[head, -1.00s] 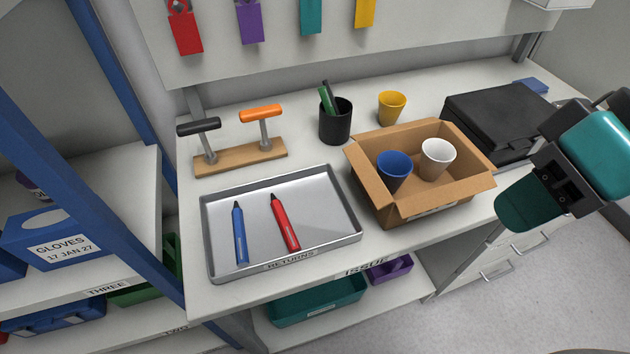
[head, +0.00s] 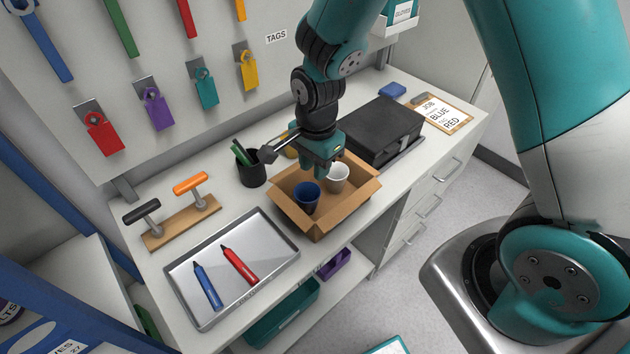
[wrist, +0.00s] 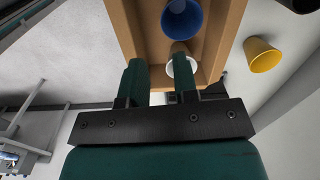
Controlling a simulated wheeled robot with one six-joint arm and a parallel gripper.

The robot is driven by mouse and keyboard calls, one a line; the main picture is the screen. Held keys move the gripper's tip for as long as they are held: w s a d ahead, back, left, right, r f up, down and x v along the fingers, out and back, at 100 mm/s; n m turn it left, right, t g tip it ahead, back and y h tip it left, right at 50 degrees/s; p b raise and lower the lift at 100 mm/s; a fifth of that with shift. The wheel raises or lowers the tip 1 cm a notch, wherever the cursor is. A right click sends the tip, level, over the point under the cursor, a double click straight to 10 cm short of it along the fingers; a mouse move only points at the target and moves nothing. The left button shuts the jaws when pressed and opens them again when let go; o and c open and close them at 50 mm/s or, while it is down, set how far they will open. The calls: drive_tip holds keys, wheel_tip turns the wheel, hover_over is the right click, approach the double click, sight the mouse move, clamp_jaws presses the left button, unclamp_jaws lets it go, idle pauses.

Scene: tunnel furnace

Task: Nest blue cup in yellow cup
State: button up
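The blue cup (head: 306,199) stands in an open cardboard box (head: 318,222), beside a white cup (head: 339,178). The yellow cup (head: 291,148) stands on the bench behind the box, largely hidden by my gripper (head: 321,168). My gripper is over the back part of the box, pointing down. In the wrist view, my gripper (wrist: 159,68) has its two fingers apart with nothing held between them. The blue cup (wrist: 182,19) is beyond the fingertips, the white cup (wrist: 180,48) is partly behind one finger, and the yellow cup (wrist: 262,55) is outside the box to the right.
A black pen holder (head: 251,170) stands left of the box. A black case (head: 383,132) is close on its right. A metal tray (head: 283,262) with blue and red markers lies at the front left. A handled wooden rack (head: 181,224) is behind the tray.

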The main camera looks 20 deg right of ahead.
drive_tip(key=f+m, duration=0.1)
drive_tip(key=b, duration=0.8)
approach(316, 196)
drive_tip(key=s+f, duration=0.1)
drive_tip(key=f, duration=0.1)
drive_tip(key=s+a+f, duration=0.1)
drive_tip(key=f, duration=0.1)
drive_tip(key=s+f, duration=0.1)
drive_tip(key=shift+a+f, duration=0.3)
drive_tip(key=shift+f, duration=0.1)
drive_tip(key=shift+c, duration=0.3)
drive_tip(key=c, duration=0.4)
wheel_tip(316, 196, up, 14)
drive_tip(key=p, duration=1.1)
drive_tip(key=shift+r+p, duration=0.2)
drive_tip(key=shift+p, duration=0.1)
drive_tip(key=shift+f, duration=0.15)
